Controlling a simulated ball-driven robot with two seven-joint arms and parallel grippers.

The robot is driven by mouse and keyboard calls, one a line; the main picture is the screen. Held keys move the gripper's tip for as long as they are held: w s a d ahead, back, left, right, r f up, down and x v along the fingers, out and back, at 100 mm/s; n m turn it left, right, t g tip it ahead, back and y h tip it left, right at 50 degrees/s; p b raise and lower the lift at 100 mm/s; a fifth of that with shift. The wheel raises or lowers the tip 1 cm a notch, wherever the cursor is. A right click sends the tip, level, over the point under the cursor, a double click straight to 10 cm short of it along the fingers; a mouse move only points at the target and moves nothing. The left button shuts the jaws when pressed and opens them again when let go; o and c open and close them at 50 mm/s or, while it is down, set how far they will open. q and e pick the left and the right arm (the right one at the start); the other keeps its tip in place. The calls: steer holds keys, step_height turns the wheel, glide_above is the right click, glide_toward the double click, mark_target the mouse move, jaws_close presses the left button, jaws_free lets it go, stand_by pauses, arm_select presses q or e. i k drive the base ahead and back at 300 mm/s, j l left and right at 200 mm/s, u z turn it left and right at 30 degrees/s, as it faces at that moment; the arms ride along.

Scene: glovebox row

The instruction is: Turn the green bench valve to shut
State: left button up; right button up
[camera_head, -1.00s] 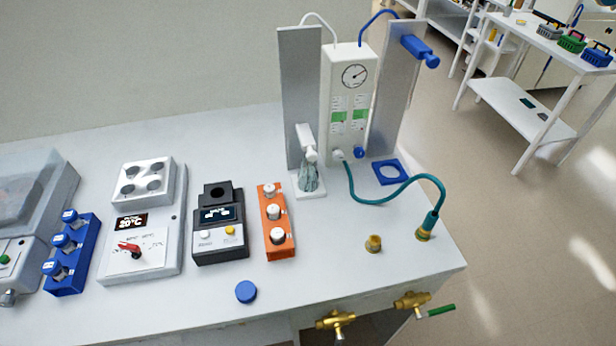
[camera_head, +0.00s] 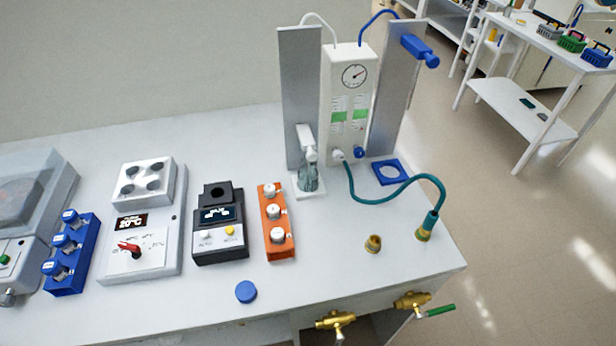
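The green bench valve is a brass valve (camera_head: 411,299) on the bench's front edge at the lower right. Its green lever (camera_head: 440,311) points out to the right, slightly upward. A second brass valve (camera_head: 336,319) sits to its left on the same edge; its handle runs down toward the picture's bottom edge and its colour is hard to tell. A teal hose (camera_head: 407,182) runs from the gauge unit to a brass fitting (camera_head: 424,233) on the bench top above the green-levered valve. Neither of my grippers shows.
A capped brass fitting (camera_head: 373,243) stands on the bench near the hose end. The white gauge unit (camera_head: 349,95) stands between two grey panels. An orange rack (camera_head: 277,222), black device (camera_head: 220,225), blue rack (camera_head: 72,254) and blue cap (camera_head: 246,292) lie leftward. Floor right of the bench is clear.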

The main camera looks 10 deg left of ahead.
mark_target(445, 309)
steer(key=i+z, duration=0.15)
steer(key=z, duration=1.2)
